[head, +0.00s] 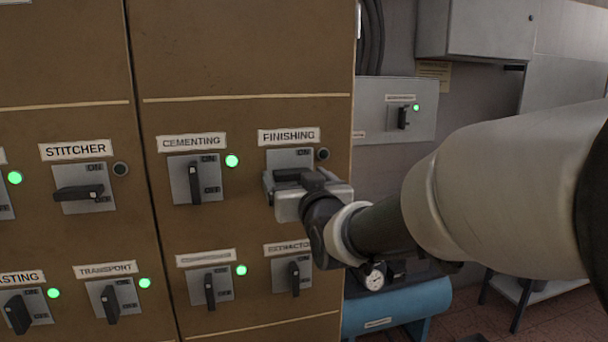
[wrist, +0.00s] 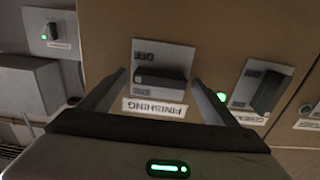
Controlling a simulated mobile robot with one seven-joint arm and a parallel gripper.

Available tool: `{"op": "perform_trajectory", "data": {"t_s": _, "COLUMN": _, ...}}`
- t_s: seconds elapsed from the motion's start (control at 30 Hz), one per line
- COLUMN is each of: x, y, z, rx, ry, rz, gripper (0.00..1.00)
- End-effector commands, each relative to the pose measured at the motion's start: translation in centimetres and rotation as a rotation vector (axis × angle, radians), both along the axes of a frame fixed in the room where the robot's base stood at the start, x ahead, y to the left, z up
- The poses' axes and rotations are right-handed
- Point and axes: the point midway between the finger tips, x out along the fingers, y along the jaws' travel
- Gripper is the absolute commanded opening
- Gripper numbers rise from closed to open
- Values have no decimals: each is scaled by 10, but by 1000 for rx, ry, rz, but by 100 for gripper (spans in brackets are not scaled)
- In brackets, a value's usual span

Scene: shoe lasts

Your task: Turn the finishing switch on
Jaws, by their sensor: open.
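The finishing switch is a grey plate (head: 290,158) under the FINISHING label (head: 289,135), with a dark handle (head: 290,174) lying horizontally. The lamp (head: 323,154) beside it is dark. My gripper (head: 283,186) is at this switch and hides the plate's lower part. In the wrist view, which is upside down, the handle (wrist: 160,78) lies crosswise between the two open fingers (wrist: 158,82), with a gap at each side. Whether the fingertips touch the plate cannot be told.
The cementing switch (head: 194,178), left of it, has an upright handle and a lit green lamp (head: 232,161). The stitcher handle (head: 78,192) is horizontal, its lamp dark. The extractor switch (head: 294,276) is just below my gripper. A blue tank (head: 398,307) stands at lower right.

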Motion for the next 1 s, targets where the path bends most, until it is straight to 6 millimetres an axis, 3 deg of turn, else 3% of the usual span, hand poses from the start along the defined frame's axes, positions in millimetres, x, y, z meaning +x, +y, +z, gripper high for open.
{"op": "perform_trajectory", "data": {"t_s": 0.4, "x": 10, "y": 3, "z": 0, "rx": 0, "ry": 0, "rz": 0, "gripper": 83}}
{"op": "perform_trajectory", "data": {"t_s": 0.43, "x": 10, "y": 3, "z": 0, "rx": 0, "ry": 0, "rz": 0, "gripper": 81}}
{"op": "perform_trajectory", "data": {"t_s": 0.67, "x": 10, "y": 3, "z": 0, "rx": 0, "ry": 0, "rz": 0, "gripper": 42}}
{"op": "perform_trajectory", "data": {"t_s": 1.0, "x": 10, "y": 3, "z": -2, "rx": -44, "ry": -11, "rz": 0, "gripper": 42}}
